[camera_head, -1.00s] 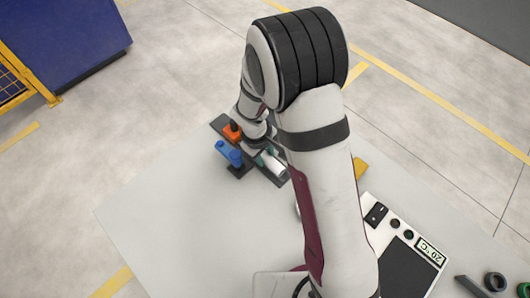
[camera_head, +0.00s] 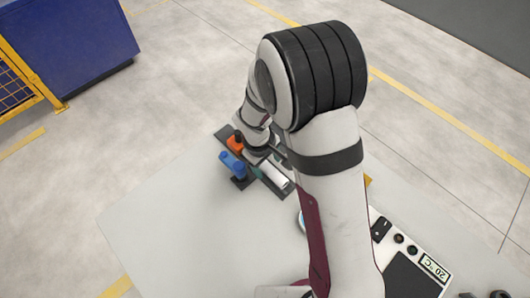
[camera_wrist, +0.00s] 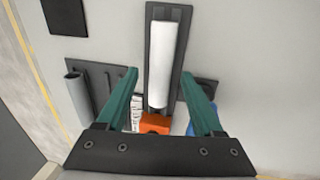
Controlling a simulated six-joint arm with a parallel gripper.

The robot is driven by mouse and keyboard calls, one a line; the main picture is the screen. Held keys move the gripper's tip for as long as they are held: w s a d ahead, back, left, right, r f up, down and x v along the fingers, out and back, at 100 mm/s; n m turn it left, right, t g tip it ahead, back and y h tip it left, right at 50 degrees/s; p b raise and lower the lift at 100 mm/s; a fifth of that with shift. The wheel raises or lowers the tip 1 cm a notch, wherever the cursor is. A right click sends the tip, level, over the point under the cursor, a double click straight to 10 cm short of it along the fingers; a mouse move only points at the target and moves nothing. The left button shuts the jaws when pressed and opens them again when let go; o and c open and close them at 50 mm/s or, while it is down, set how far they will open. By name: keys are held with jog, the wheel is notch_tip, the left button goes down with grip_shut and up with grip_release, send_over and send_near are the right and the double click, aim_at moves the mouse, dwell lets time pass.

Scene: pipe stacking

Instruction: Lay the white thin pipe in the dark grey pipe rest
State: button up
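The white thin pipe (camera_wrist: 167,60) lies lengthwise along a dark grey pipe rest (camera_wrist: 154,12) in the wrist view. Pipe (camera_head: 274,177) and rest (camera_head: 289,192) also show in the camera_head view, partly behind my arm. My gripper (camera_wrist: 160,74) is open, with one teal finger on each side of the pipe's near part. Gaps show between both fingers and the pipe, so it holds nothing. How high the fingers are above the rest is hard to tell.
An orange part (camera_wrist: 155,123) is just below the pipe's near end in the wrist view. A blue part (camera_head: 231,164) stands close left of the rest. A grey pipe (camera_wrist: 76,97) is near a dark plate (camera_wrist: 105,78) at left. Table is clear at front left.

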notch_tip(320, 180, up, 10)
jog(key=s+a, duration=0.1)
jog(key=s+d+r+m+y, duration=0.1)
jog(key=s+d+r+m, duration=0.1)
jog(key=s+m, duration=0.2)
jog(key=s+d+r+m+g+y, duration=0.1)
jog(key=s+d+r+m, duration=0.2)
jog(key=s, duration=0.7)
jog(key=s+d+r+m+y, duration=0.1)
jog(key=s+d+r+m, duration=0.1)
jog(key=s+m, duration=0.5)
jog(key=shift+s+d+r+g, duration=0.3)
jog(key=shift+r+g, duration=0.1)
jog(key=shift+r, duration=0.15)
jog(key=shift+w, duration=0.1)
